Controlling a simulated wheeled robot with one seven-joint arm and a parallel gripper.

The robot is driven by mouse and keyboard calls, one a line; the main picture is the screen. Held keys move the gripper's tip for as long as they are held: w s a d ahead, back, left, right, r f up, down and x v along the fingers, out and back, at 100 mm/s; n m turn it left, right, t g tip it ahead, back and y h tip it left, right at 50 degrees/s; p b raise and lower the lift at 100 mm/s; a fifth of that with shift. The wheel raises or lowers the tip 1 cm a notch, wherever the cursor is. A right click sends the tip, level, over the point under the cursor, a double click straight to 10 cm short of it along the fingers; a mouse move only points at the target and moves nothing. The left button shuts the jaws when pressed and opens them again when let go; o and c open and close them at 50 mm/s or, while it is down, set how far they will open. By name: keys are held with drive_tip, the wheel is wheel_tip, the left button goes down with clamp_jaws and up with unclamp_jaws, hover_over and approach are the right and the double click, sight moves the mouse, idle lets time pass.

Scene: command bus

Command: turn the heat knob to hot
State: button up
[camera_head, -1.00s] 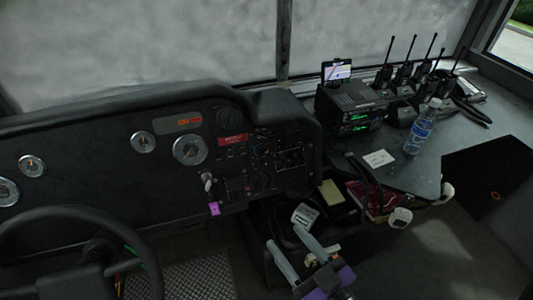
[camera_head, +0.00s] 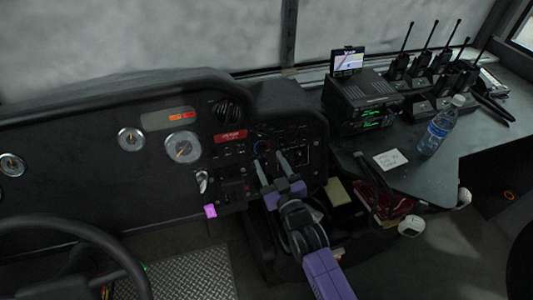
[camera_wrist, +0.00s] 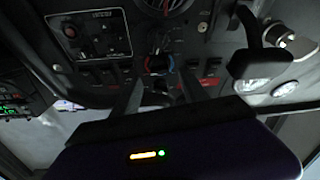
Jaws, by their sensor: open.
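The heat knob (camera_head: 262,147) is a small dark round knob with a coloured arc, on the right part of the dashboard panel. It also shows in the wrist view (camera_wrist: 158,64), near the top centre, with blue and red marks around it. My gripper (camera_head: 269,158) is open and points at this part of the panel, its two fingers apart just below and around the knob in the picture. In the wrist view the fingers (camera_wrist: 160,80) stand on either side of the knob's lower side. I cannot tell whether they touch it. The knob's pointer is too small to read.
Dashboard switches (camera_head: 233,187) and a silver key-like lever (camera_head: 202,181) with a purple tag sit left of my gripper. A radio unit (camera_head: 360,100), a water bottle (camera_head: 438,127) and several walkie-talkies stand on the right counter. The steering wheel (camera_head: 75,225) is at lower left.

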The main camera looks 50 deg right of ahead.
sight(265, 152)
drive_tip(key=shift+x, duration=1.75)
drive_tip(key=shift+f, duration=0.1)
clamp_jaws()
